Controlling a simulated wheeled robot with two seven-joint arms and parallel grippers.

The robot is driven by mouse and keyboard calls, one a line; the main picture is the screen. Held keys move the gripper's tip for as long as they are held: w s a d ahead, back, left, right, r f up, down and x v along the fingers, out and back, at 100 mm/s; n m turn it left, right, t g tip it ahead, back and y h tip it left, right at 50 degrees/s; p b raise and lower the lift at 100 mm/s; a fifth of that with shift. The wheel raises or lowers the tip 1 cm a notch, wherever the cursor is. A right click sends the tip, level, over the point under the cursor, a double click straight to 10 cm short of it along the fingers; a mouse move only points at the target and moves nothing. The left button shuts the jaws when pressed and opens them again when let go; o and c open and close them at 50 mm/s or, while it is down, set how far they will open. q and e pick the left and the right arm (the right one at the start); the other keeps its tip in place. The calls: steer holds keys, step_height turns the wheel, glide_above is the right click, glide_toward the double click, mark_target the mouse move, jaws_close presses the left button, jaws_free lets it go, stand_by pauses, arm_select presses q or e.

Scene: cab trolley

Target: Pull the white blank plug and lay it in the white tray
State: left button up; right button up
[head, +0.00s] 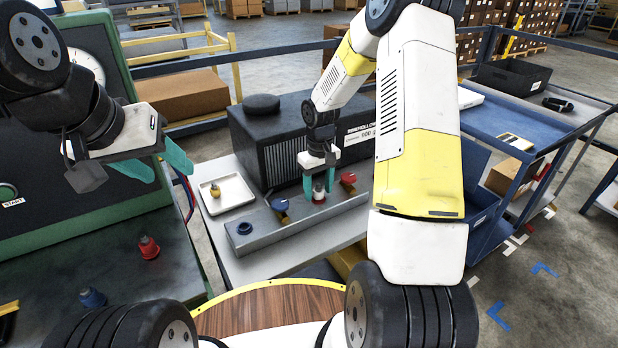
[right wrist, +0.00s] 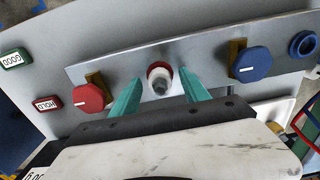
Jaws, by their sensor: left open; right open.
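The white blank plug (right wrist: 158,87) shows end-on in a red ring on the grey panel (right wrist: 215,58) in the right wrist view. In the head view the plug (head: 319,188) stands upright in the panel. My right gripper (head: 318,187) is open above the panel, its teal fingers on either side of the plug. In the right wrist view a gap shows between the plug and each finger of this gripper (right wrist: 160,92). The white tray (head: 236,196) lies left of the panel with a small yellow piece (head: 215,190) in it. My left gripper (head: 155,172) is open and empty at the left.
A blue knob (head: 280,205) and a red knob (head: 348,179) flank the plug closely. A blue ring socket (head: 244,228) sits at the panel's left end. A black box (head: 275,135) stands behind. Red (head: 149,248) and blue (head: 92,298) connectors stand on the dark bench.

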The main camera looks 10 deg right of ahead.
mark_target(319, 184)
stand_by(0.8)
jaws_close()
steer(key=shift+r, duration=0.15)
steer(key=shift+r, duration=2.9)
